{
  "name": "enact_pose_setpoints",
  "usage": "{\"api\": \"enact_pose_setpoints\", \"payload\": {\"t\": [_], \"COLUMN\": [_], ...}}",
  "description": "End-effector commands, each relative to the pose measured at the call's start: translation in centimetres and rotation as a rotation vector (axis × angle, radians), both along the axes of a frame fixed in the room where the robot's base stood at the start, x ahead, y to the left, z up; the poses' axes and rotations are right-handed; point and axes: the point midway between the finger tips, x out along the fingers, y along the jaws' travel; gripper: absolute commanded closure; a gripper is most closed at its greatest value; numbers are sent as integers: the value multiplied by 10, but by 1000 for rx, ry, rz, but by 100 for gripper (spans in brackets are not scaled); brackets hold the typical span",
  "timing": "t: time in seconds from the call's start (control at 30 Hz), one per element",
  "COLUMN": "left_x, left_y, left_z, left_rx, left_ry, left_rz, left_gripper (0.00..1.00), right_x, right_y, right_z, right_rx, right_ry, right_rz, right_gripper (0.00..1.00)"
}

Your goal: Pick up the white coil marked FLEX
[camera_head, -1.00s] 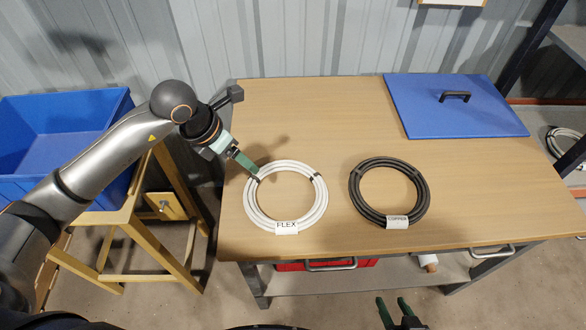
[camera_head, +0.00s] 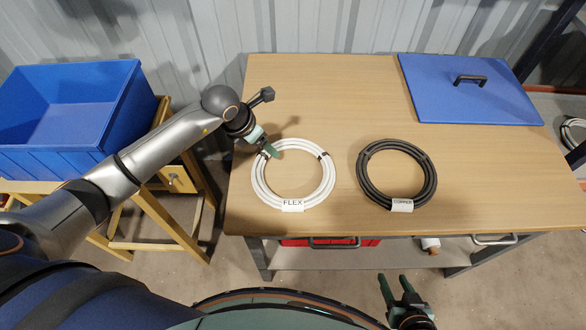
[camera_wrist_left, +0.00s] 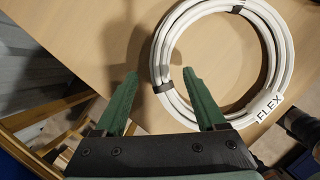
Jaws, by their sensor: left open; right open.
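The white coil marked FLEX (camera_head: 328,185) lies flat on the table's left part, its label toward the front edge. My left gripper (camera_head: 270,151) is open at the coil's upper left side. In the left wrist view the left gripper (camera_wrist_left: 160,76) has its two green fingers apart, and the left band of the white coil (camera_wrist_left: 283,55) with a dark tie shows between them. Whether the fingertips reach down around the band I cannot tell. My right gripper (camera_head: 393,279) is open and empty in front of the table.
A black coil with a COPPER label (camera_head: 430,185) lies right of the white one on the wooden table (camera_head: 330,85). A blue lid (camera_head: 440,100) lies at the back right. A blue bin (camera_head: 60,160) stands on a wooden stand at the left.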

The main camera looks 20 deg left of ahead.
Motion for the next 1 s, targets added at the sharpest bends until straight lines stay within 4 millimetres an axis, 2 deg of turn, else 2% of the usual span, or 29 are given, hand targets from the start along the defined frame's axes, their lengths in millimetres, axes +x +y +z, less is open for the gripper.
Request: {"api": "enact_pose_setpoints", "payload": {"t": [0.17, 0.4, 1.0], "left_x": [6, 7, 7], "left_y": [-3, -3, -3], "left_z": [-15, -16, -16], "left_rx": [0, 0, 0], "left_ry": [-1, -2, -2], "left_rz": [0, -1, -1], "left_gripper": [28, 28, 94], "right_x": [1, 1, 1], "right_y": [0, 0, 0], "right_z": [1, 1, 1], "right_rx": [0, 0, 0], "right_ry": [-2, -3, -3], "right_rz": [1, 1, 1], "right_gripper": [50, 50, 50]}}
